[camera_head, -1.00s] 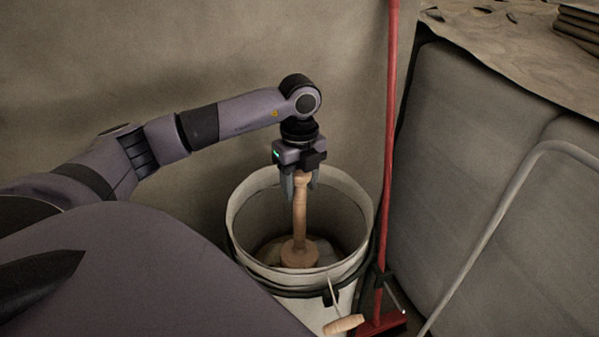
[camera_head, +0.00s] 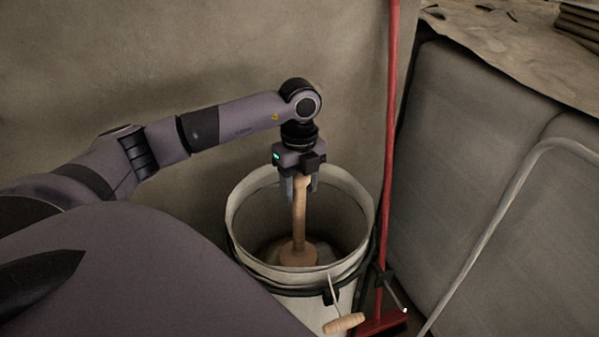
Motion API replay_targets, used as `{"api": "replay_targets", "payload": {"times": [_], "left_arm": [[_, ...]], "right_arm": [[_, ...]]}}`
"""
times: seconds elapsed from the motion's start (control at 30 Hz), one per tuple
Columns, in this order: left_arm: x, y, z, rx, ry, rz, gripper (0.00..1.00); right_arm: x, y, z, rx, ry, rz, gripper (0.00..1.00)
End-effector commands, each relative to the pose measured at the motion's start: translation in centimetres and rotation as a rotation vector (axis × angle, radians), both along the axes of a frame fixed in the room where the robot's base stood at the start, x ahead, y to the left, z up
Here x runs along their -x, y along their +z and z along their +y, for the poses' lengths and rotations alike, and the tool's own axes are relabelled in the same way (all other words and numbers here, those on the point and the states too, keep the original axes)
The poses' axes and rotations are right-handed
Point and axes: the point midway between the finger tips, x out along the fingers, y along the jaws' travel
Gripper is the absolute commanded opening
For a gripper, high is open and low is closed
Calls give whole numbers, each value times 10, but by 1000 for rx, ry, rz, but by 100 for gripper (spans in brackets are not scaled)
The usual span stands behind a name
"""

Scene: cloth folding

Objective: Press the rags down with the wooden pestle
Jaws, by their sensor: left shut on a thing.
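My left gripper (camera_head: 301,187) is shut on the top of the wooden pestle (camera_head: 299,223), just above and inside the far rim of the bucket. The pestle stands close to upright, its wide round foot (camera_head: 298,255) low inside the white bucket (camera_head: 237,218). Brownish material that looks like the rags (camera_head: 270,247) shows dimly around the foot at the bottom. I cannot tell how firmly the foot touches it. My right gripper is not in view.
The bucket's wire handle with a wooden grip (camera_head: 343,323) hangs at its front. A red broom (camera_head: 388,150) stands close to the right of the bucket. A large grey block (camera_head: 470,160) and a bent metal tube (camera_head: 490,228) are further right. A wall is behind.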

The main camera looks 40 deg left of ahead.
Motion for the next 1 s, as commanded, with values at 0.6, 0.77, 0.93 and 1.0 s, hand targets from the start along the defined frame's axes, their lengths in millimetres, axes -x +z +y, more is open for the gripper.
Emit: {"api": "replay_targets", "payload": {"times": [0.6,0.77,0.93,1.0], "left_arm": [[-2,65,0,2,1,-10,20],[-2,80,0,2,1,-10,20],[-2,96,0,2,1,-11,20],[-2,102,0,2,1,-11,20]], "right_arm": [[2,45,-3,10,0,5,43],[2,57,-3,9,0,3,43],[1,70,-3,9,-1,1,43],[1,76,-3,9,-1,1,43]]}}
